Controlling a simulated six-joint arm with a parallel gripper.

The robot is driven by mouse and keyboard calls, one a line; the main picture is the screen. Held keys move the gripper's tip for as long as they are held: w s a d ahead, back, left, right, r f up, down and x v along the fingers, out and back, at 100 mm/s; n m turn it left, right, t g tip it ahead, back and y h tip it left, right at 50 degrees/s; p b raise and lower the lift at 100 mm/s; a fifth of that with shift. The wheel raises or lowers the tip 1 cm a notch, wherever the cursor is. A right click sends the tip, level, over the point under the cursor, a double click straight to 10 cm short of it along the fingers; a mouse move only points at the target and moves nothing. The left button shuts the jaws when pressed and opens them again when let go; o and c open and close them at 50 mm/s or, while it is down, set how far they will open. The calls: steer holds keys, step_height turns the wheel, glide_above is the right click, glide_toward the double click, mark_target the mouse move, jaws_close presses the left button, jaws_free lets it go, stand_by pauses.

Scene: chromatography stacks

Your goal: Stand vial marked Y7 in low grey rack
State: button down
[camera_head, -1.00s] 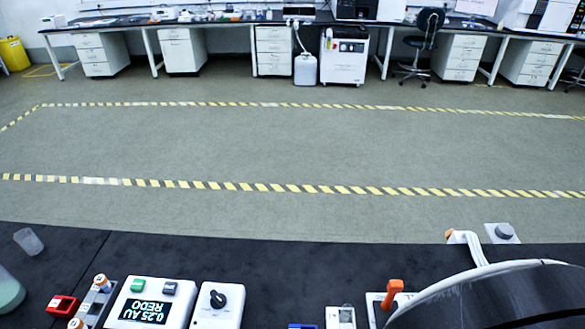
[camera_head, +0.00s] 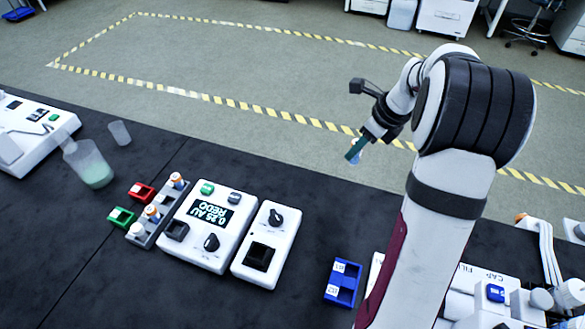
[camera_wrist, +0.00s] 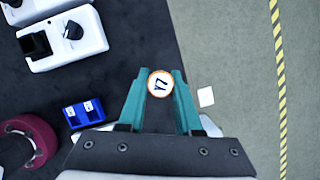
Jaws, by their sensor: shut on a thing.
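My gripper (camera_head: 354,152) is raised beyond the far right part of the black bench, with floor behind it in the head view. In the wrist view, its teal fingers (camera_wrist: 159,88) are shut on a vial (camera_wrist: 160,83) whose round, orange-rimmed white cap reads Y7. In the head view only a small pale blue part of the vial (camera_head: 357,158) shows. The low grey rack (camera_head: 148,241) stands at left on the bench, left of the white REDO instrument. It holds several vials with orange or white tops; its free places are hard to make out.
Small red (camera_head: 141,192) and green (camera_head: 121,217) blocks sit beside the rack. The REDO instrument (camera_head: 208,225) and a white knobbed unit (camera_head: 266,240) stand right of it. A blue holder (camera_head: 343,282) is nearer my arm. A flask (camera_head: 90,165) and beaker (camera_head: 120,132) stand farther left.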

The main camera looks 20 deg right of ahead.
steer(key=w+a+f+n+y, duration=0.1)
steer(key=w+a+n, duration=0.1)
steer(key=w+a, duration=0.5)
steer(key=w+a+f+n, duration=0.1)
steer(key=w+a, duration=0.4)
steer(key=a, duration=0.5)
steer(key=n+g, duration=0.1)
steer(key=n, duration=0.2)
glide_above(164, 202)
steer(key=s+d, duration=0.1)
steer(key=d, duration=0.1)
step_height(164, 202, down, 8)
steer(key=f, duration=0.4)
steer(key=shift+a+f+y, duration=0.2)
steer(key=shift+a+y, duration=0.05)
steer(key=shift+y, duration=0.15)
steer(key=shift+f, duration=0.1)
